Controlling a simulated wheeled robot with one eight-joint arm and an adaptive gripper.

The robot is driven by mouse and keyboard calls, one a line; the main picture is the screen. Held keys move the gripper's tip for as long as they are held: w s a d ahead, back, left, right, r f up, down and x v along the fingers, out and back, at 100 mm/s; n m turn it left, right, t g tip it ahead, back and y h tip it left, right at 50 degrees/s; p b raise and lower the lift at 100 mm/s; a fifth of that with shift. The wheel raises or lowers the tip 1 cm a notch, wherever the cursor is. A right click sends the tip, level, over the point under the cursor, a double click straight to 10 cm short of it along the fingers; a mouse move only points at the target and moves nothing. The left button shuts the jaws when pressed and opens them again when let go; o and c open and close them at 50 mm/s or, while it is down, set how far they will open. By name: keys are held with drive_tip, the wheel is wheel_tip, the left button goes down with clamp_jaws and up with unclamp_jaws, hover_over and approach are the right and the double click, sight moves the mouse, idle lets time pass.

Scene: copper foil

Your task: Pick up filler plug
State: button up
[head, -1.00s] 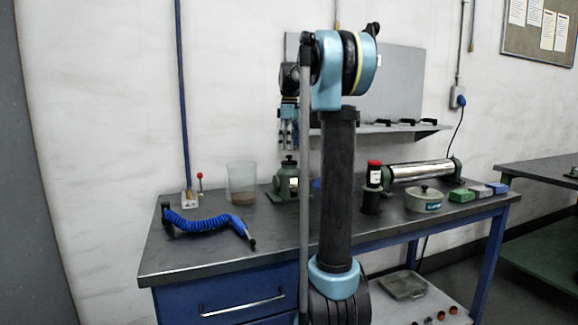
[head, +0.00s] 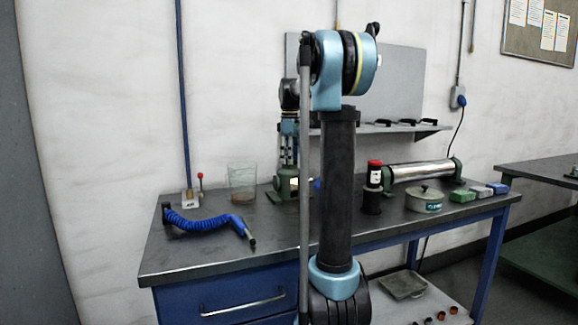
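No part is clearly readable as the filler plug. A small green device (head: 285,184) stands on the bench, partly behind my arm. The dark knob on its top, visible earlier, may be the plug; it is now hidden by my gripper. My gripper (head: 289,163) points down, with its fingertips at the top of the green device. I cannot tell whether it touches the knob or whether its fingers are open or shut.
On the dark bench (head: 200,258), a blue coiled air hose (head: 195,220) and a clear beaker (head: 242,184) are at the left. A red-capped black bottle (head: 373,190), a round tin (head: 424,200), a metal roller (head: 420,171) and small blocks (head: 462,195) are at the right.

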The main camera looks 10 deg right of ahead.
drive_tip(key=shift+c, duration=0.6)
wheel_tip(320, 180, up, 18)
wheel_tip(320, 180, down, 9)
drive_tip(key=n, duration=1)
drive_tip(key=shift+w, duration=0.1)
drive_tip(key=shift+f+n, duration=0.8)
drive_tip(key=shift+n, duration=0.1)
drive_tip(key=shift+f, duration=3.15)
drive_tip(key=o, duration=1.2)
